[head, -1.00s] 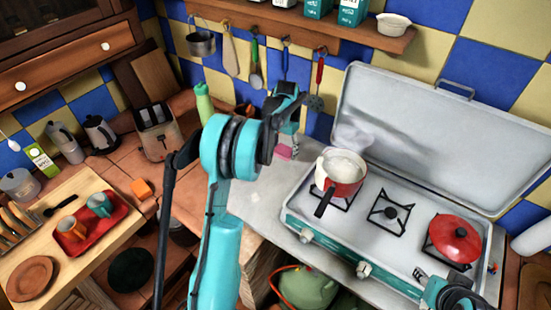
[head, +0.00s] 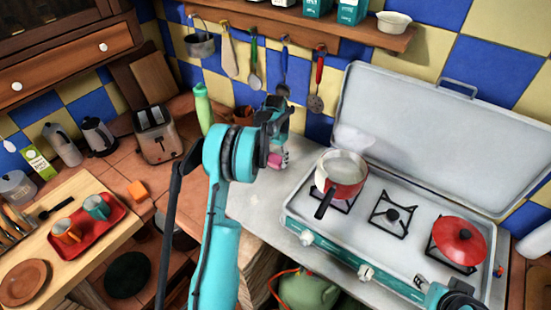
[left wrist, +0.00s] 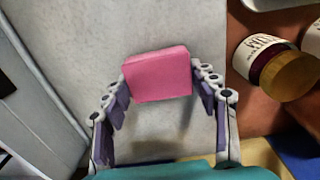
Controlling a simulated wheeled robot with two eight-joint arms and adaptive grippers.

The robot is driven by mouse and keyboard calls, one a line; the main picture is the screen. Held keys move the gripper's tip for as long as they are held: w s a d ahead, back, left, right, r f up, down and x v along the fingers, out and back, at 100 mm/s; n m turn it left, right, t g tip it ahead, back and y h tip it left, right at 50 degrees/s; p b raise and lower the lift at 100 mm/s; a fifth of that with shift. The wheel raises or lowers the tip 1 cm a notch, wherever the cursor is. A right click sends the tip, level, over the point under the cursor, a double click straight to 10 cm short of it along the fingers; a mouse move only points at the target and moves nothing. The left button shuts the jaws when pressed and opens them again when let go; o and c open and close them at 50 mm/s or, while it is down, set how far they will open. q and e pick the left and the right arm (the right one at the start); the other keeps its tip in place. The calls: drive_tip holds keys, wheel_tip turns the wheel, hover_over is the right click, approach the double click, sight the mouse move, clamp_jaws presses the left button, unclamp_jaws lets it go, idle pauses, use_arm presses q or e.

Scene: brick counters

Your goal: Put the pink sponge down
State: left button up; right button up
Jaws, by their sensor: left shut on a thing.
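The pink sponge (left wrist: 158,75) is held between the fingertips of my left gripper (left wrist: 160,82) in the left wrist view. It hangs over the pale grey counter top (left wrist: 85,40); whether its underside touches the surface cannot be told. In the head view the sponge (head: 274,160) shows as a small pink patch beside my left gripper (head: 280,157), left of the stove, partly hidden by the gripper and arm. My right gripper (head: 432,290) shows only in part at the lower right, near the stove's front edge; its fingers are not clear.
The stove (head: 400,245) with a red pot (head: 343,172) and a red lidded pan (head: 459,241) stands to the right. A jar (left wrist: 262,55) lies close by in the left wrist view. A green bottle (head: 203,108) stands behind. Bare counter (head: 255,205) lies in front.

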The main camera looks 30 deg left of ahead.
sight(275, 158)
use_arm(q)
drive_tip(key=o, duration=1.5)
drive_tip(key=shift+f, duration=0.1)
drive_tip(key=shift+c, duration=0.2)
drive_tip(key=shift+r, duration=0.25)
wheel_tip(275, 158, up, 12)
drive_tip(key=p, duration=0.3)
drive_tip(key=shift+f, duration=0.15)
